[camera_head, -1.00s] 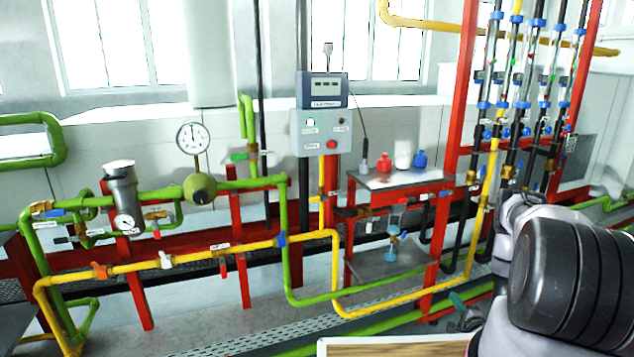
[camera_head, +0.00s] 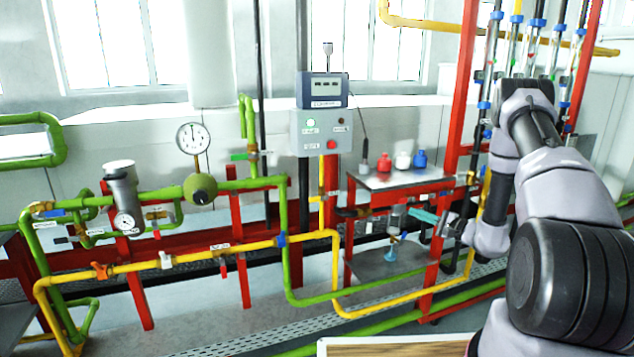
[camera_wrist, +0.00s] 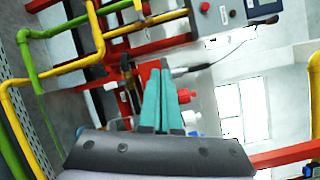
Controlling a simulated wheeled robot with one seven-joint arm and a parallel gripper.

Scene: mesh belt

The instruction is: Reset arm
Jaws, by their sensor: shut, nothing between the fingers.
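My gripper (camera_head: 424,215) shows in the head view at the front right of the small shelf table, its teal fingers pointing left. In the wrist view the teal fingers (camera_wrist: 162,98) lie together, shut and empty. My arm rises at the right of the head view, bends at the top and comes back down to the gripper. It covers part of the vertical pipes behind it.
A metal shelf table (camera_head: 400,180) in a red frame holds a red bottle (camera_head: 384,164), a white one (camera_head: 403,161) and a blue one (camera_head: 421,159). Yellow pipe (camera_head: 330,262) and green pipes run left of it. A control box (camera_head: 321,131) stands behind.

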